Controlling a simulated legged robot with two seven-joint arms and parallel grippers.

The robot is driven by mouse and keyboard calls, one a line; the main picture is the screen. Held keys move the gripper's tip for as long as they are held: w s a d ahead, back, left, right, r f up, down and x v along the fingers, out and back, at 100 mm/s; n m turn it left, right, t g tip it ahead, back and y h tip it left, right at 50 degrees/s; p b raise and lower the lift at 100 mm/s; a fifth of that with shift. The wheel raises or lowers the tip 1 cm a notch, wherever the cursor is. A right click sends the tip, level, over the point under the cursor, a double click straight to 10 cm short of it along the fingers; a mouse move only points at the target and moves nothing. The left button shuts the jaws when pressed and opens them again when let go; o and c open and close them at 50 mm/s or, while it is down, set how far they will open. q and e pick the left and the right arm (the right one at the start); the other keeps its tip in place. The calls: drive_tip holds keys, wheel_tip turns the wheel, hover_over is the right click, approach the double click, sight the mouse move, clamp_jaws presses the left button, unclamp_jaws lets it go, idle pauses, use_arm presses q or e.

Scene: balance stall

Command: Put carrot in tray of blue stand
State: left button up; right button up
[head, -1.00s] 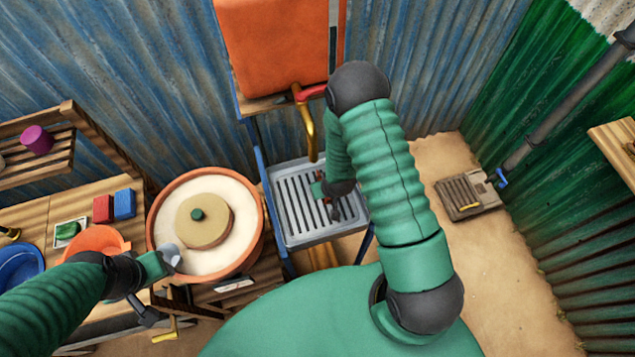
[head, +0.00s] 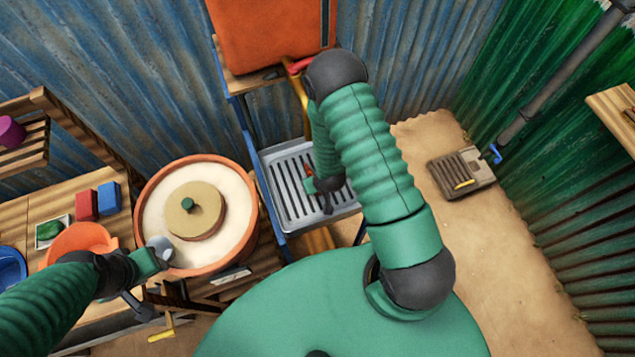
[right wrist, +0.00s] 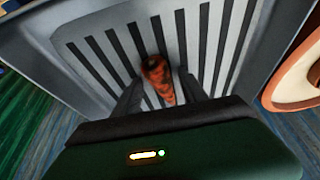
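The blue stand (head: 247,147) holds a grey slotted tray (head: 283,205) in the middle of the head view. My right gripper (head: 318,184) is low over the tray's right part, partly hidden by my arm. In the right wrist view, the orange carrot (right wrist: 158,80) is between the two dark fingers of my right gripper (right wrist: 160,90), over the tray's slots (right wrist: 95,55). The fingers stand apart with a gap beside the carrot. I cannot tell whether the carrot rests on the slots. My left gripper (head: 158,252) is at the near-left rim of the round clay vessel; its fingers are unclear.
The clay vessel (head: 243,240) with pale filling and a lid stands left of the stand. An orange container (head: 265,35) and a yellow spout (head: 300,92) are above the tray. Red (head: 86,205) and blue (head: 109,198) blocks and an orange bowl (head: 80,240) are on the left table.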

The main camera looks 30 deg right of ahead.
drive_tip(key=shift+w+a, duration=0.2)
drive_tip(key=shift+a, duration=0.5)
drive_tip(key=shift+a+r, duration=0.1)
drive_tip(key=shift+r, duration=0.1)
drive_tip(key=shift+s+r, duration=0.15)
drive_tip(key=shift+r, duration=0.15)
use_arm(q)
drive_tip(key=shift+w+a+f, duration=0.15)
drive_tip(key=shift+w+a, duration=0.1)
drive_tip(key=shift+a, duration=0.4)
use_arm(e)
drive_tip(key=s+a+r+n, duration=0.1)
drive_tip(key=s+a+r, duration=0.1)
drive_tip(key=r, duration=0.6)
drive_tip(key=s+a+r+n+g, duration=0.1)
drive_tip(key=s+a+r, duration=0.1)
drive_tip(key=r, duration=0.7)
drive_tip(key=s+a+r+y, duration=0.1)
drive_tip(key=s+a+r, duration=0.1)
drive_tip(key=r, duration=0.6)
drive_tip(key=shift+s+a+r+n+g, duration=0.25)
drive_tip(key=shift+s+n+g, duration=0.15)
drive_tip(key=shift+s, duration=0.15)
use_arm(q)
drive_tip(key=shift+s+d, duration=0.1)
drive_tip(key=shift+s, duration=0.05)
use_arm(e)
drive_tip(key=shift+s+d, duration=0.1)
drive_tip(key=shift+s, duration=0.05)
